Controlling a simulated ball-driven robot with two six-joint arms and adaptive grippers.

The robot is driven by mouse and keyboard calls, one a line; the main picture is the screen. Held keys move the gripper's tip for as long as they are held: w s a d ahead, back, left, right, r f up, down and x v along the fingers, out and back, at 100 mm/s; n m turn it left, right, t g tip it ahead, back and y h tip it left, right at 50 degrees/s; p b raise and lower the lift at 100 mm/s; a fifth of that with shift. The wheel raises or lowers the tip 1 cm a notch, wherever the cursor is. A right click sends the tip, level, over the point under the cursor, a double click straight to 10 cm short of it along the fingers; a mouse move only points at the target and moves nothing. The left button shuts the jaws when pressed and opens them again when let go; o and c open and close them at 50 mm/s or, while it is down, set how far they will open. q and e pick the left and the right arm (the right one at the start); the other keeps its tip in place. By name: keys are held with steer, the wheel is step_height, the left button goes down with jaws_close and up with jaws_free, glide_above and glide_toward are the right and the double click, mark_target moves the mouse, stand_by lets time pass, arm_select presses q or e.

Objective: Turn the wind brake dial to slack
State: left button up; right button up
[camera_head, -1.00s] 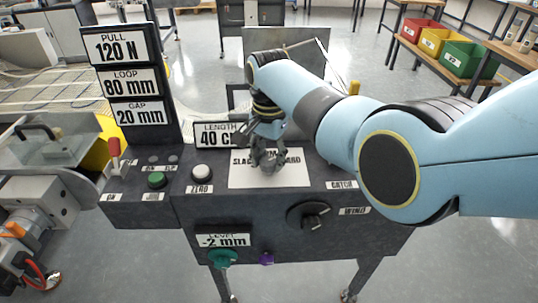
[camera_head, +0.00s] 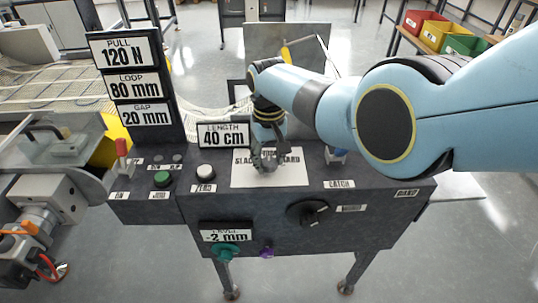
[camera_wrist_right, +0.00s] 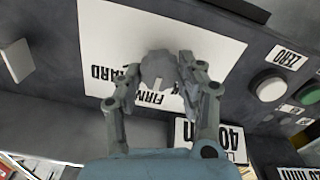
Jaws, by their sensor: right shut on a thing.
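The wind brake dial (camera_wrist_right: 158,70) is a round grey knob on a white plate (camera_head: 292,178). The plate reads SLACK at the left and HARD at the right in the head view. In the right wrist view, FIRM is partly covered and a pale mark on the knob seems to face it. SLACK is hidden in that view. My right gripper (camera_head: 268,164) reaches down over the plate and is shut on the dial, a finger on each side. It hides most of the dial in the head view. My left gripper is not in view.
The length display (camera_head: 222,134) stands just behind the plate. A white ZERO button (camera_head: 205,171), green button (camera_head: 162,179) and red-tipped lever (camera_head: 122,149) lie left of it. A black knob (camera_head: 308,213) is on the front face.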

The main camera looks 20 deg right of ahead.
mark_target(268, 161)
steer(key=n+p, duration=0.1)
steer(key=n, duration=0.5)
steer(key=shift+r, duration=0.1)
steer(key=n, duration=0.5)
steer(key=shift+a+n+p, duration=0.1)
steer(key=shift+n+p, duration=0.2)
steer(key=shift+n, duration=0.1)
steer(key=o, duration=1.1)
steer(key=shift+o, duration=0.2)
step_height(268, 161, up, 12)
